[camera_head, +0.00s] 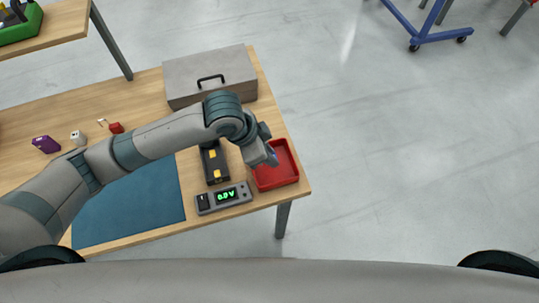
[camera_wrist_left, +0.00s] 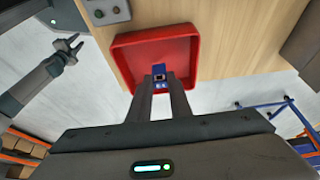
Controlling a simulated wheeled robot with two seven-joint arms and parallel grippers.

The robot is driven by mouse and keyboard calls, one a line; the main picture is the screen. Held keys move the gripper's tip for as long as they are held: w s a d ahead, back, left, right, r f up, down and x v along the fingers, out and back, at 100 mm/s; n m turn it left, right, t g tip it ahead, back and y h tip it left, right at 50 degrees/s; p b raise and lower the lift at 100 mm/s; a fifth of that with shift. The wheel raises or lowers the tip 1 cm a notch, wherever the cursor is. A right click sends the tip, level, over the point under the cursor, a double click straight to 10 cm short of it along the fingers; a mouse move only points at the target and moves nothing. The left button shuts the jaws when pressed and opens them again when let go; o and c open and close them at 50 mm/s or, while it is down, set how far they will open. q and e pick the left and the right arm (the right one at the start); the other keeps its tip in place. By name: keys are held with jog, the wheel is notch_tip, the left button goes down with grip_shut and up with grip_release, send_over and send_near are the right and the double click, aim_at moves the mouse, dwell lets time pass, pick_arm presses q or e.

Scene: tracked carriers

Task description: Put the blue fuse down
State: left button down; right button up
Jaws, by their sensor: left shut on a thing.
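The blue fuse (camera_wrist_left: 159,71) is held between the fingertips of my left gripper (camera_wrist_left: 159,84) in the left wrist view. The red tray (camera_wrist_left: 122,49) lies behind the fuse in that view, and the fuse shows against its inside near the rim. In the head view my left gripper (camera_head: 271,157) is over the red tray (camera_head: 279,179) at the table's right end. The gripper mostly hides the fuse there. I cannot tell if the fuse touches the tray. My right gripper (camera_wrist_left: 67,48) shows at the left of the wrist view, fingers apart and empty.
A meter reading 0.0 V (camera_head: 224,197) and a black holder with yellow parts (camera_head: 214,165) are left of the tray. A grey case (camera_head: 211,76) stands at the back. A blue mat (camera_head: 130,208) and small purple (camera_head: 46,144) and red (camera_head: 116,128) items lie farther left.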

pick_arm(q)
jog(key=shift+f, duration=0.85)
jog(key=c, duration=1.6)
grip_release()
jog(key=shift+f, duration=0.15)
jog(key=b+v, duration=0.1)
jog(key=v, duration=1.1)
